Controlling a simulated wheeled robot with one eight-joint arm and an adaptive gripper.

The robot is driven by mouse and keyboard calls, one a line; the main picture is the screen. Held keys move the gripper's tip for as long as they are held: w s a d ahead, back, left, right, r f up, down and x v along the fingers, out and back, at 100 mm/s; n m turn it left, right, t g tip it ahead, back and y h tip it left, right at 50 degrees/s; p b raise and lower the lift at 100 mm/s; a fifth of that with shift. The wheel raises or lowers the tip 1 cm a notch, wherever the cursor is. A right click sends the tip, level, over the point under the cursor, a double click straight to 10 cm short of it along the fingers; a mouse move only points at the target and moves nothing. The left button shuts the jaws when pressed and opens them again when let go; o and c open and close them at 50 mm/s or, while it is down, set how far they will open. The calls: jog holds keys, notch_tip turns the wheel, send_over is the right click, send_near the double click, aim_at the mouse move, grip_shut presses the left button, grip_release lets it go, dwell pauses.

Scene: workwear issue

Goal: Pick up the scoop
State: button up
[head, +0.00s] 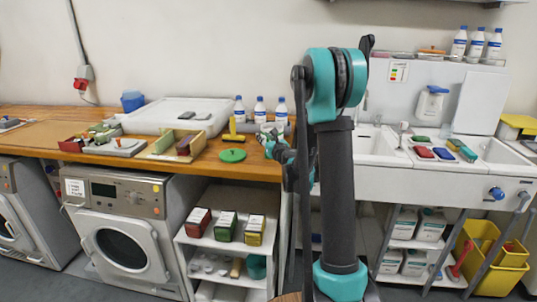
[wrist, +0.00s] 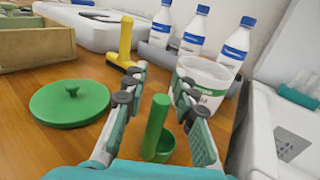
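A green scoop (wrist: 155,128) shows in the wrist view on the wooden worktop, with its thick round handle upright and its small bowl low at the right of the handle. My gripper (wrist: 160,82) is open, with one finger on each side of the handle and gaps visible on both sides. Nothing is held. In the head view my gripper (head: 275,147) is at the right end of the wooden worktop, and I cannot make out the scoop there.
A white tub (wrist: 205,82) with a green label stands just beyond the right finger. A round green lid (wrist: 70,103) lies at left, also in the head view (head: 232,155). A yellow tool (wrist: 124,45) and several blue-capped bottles (wrist: 195,30) stand behind. The sink (head: 375,150) is at right.

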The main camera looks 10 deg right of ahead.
grip_shut()
dwell(0.4)
